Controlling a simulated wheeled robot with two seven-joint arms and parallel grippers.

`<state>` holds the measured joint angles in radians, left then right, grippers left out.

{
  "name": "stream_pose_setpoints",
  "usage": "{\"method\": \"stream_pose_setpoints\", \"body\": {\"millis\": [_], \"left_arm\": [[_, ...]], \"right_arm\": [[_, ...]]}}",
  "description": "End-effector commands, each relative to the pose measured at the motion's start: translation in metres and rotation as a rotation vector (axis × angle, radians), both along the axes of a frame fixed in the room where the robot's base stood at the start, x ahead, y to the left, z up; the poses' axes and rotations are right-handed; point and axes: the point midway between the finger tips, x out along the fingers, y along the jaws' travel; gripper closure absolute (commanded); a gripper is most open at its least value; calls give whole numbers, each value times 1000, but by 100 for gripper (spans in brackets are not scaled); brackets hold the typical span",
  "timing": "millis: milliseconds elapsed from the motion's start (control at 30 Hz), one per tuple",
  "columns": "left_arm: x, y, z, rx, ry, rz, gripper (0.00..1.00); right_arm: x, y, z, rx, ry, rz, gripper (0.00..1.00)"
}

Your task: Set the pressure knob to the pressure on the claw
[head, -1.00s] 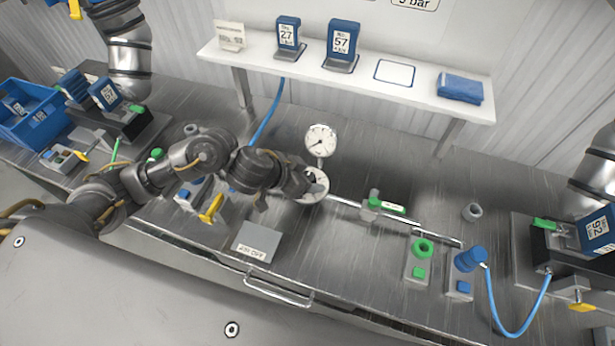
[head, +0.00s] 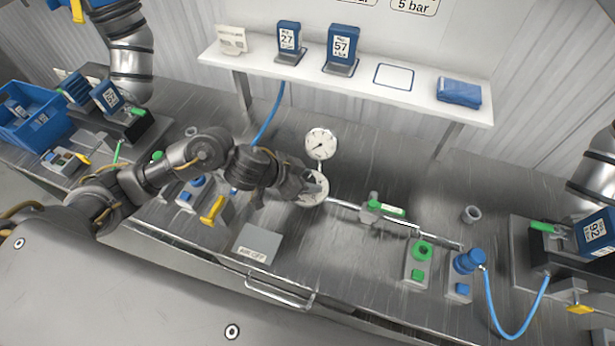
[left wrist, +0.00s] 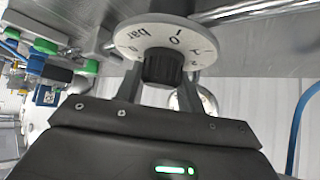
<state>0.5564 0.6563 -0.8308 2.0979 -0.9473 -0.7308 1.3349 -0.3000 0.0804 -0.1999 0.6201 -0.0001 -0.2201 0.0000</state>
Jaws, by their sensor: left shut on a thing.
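The pressure knob (left wrist: 162,68) is a black ribbed knob in front of a white round dial (left wrist: 160,32) marked "bar" and with numbers, seen in the left wrist view. My left gripper (left wrist: 160,85) is shut on the knob, one finger on each side. In the head view my left gripper (head: 300,187) reaches the white dial (head: 317,192), and hides the knob there. A round white gauge (head: 320,144) with a dark needle stands just above the dial. A claw (head: 108,97) at the far left carries a blue piece with a number too small to read. My right gripper is not in view.
A metal pipe with a green-handled valve (head: 385,208) runs right from the dial. A white shelf (head: 420,98) holds blue numbered blocks (head: 342,45). A blue bin (head: 45,118) stands at left.

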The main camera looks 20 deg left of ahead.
Motion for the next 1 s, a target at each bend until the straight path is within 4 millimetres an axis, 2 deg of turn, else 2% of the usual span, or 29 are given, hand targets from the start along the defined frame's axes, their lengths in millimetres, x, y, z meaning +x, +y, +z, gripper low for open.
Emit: {"method": "stream_pose_setpoints", "body": {"millis": [300, 533, 767, 1000], "left_arm": [[2, 1, 3, 1, 1, -272, 84], [2, 0, 1, 0, 0, -492, 84], [2, 0, -1, 1, -2, -711, 84], [3, 0, -3, 2, -2, -938, 84]], "right_arm": [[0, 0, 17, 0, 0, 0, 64], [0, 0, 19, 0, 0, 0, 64], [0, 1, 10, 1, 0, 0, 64], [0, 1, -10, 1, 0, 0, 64]]}}
